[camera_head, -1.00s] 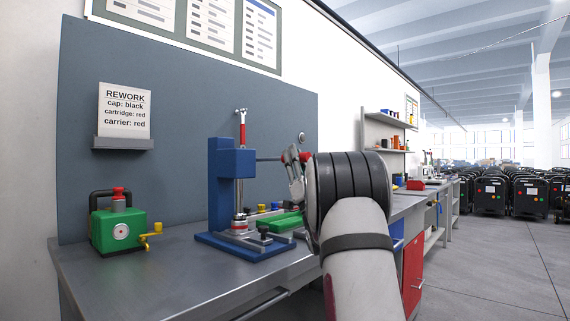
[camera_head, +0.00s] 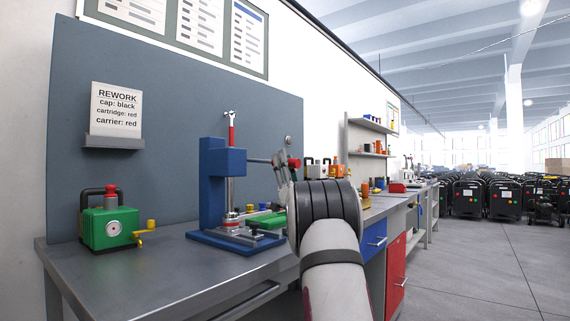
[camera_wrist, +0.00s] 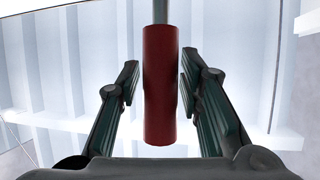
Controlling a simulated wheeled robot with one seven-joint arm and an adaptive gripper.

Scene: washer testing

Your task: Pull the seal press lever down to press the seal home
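The seal press (camera_head: 212,205) is blue and stands on the bench with a flat blue base. Its grey lever rod (camera_head: 258,160) sticks out roughly level to the right from the press head and ends in a red grip (camera_head: 294,163). A small round part with a red band (camera_head: 231,220) sits under the ram; its details are too small to tell. My gripper (camera_head: 282,170) is at the lever's outer end, partly hidden by my wrist. In the wrist view the red grip (camera_wrist: 160,85) lies between the two open fingers (camera_wrist: 157,92), with a gap showing on both sides.
A green box (camera_head: 108,228) with a black handle and yellow crank stands on the bench's left. A green part (camera_head: 265,221) lies behind the press base. A rework card (camera_head: 116,110) hangs on the grey panel. The bench front left is clear.

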